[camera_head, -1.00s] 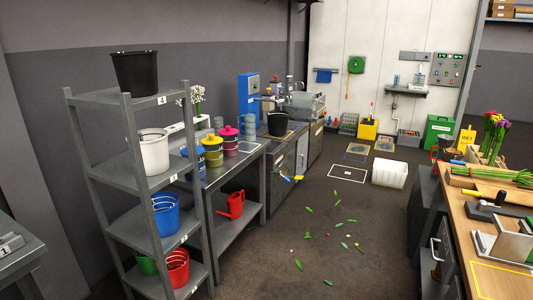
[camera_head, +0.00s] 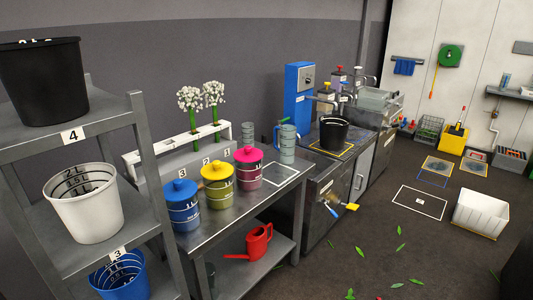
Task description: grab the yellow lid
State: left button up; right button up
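The yellow lid (camera_head: 216,169) sits on a yellow canister (camera_head: 218,191) on the metal side table. It has a round knob on top. A blue-lidded canister (camera_head: 182,206) stands to its left and a pink-lidded canister (camera_head: 248,168) to its right, in a row. Neither of my grippers shows in the head view.
A metal shelf (camera_head: 140,140) with a black bucket (camera_head: 42,80), a white bucket (camera_head: 86,203) and a blue bucket (camera_head: 121,275) stands at the near left. White flowers (camera_head: 190,100) stand behind the canisters. A red watering can (camera_head: 258,243) is on the lower shelf. Leaves litter the open floor (camera_head: 372,235).

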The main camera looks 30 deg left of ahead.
aim_at(218, 170)
jog(key=i+u, duration=0.35)
jog(key=i, duration=0.15)
jog(key=i+l+u, duration=0.15)
jog(key=i+u, duration=0.15)
jog(key=i, duration=0.2)
jog(key=i+l+u, duration=0.65)
jog(key=i, duration=0.25)
